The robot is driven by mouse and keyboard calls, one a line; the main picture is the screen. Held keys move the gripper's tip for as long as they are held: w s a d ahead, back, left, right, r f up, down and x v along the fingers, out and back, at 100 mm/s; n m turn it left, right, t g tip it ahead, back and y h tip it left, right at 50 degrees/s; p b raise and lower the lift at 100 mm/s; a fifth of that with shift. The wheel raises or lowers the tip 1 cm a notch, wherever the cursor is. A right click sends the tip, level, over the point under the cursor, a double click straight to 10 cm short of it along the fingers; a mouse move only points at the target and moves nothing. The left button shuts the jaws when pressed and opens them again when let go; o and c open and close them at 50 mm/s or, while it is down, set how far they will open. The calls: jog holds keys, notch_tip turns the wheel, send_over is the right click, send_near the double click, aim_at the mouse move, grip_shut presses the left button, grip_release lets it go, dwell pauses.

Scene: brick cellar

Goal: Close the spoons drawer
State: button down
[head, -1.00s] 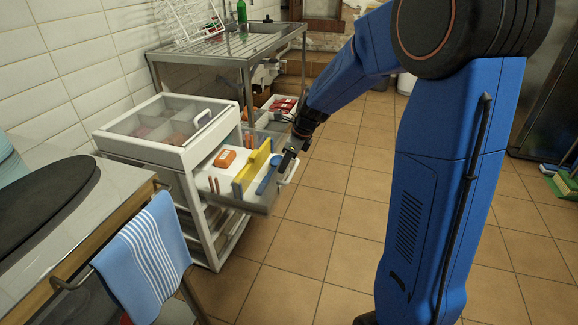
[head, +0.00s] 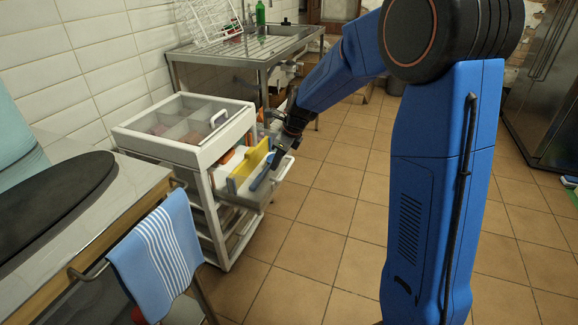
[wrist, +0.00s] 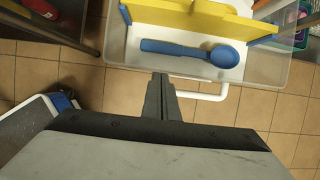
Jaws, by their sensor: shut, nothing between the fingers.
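The spoons drawer (head: 249,199), a clear-sided drawer with a white floor, stands part way out of the white cabinet (head: 192,148). It holds a blue spoon (head: 262,172) and a yellow divider (head: 247,164). In the wrist view the spoon (wrist: 190,52) lies beside the divider (wrist: 190,18), and the drawer's white handle (wrist: 207,96) sticks out from its front. My gripper (head: 276,160) is shut and empty at the drawer front. In the wrist view its fingertips (wrist: 160,78) are at the front edge, left of the handle; I cannot tell whether they touch it.
A metal sink table (head: 235,52) stands behind. A counter with a blue striped towel (head: 155,255) is at the near left. The tiled floor (head: 320,215) in front of the cabinet is clear.

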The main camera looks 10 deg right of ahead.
jog(key=w+a, duration=0.9)
jog(key=a, duration=0.4)
jog(key=shift+w, duration=0.25)
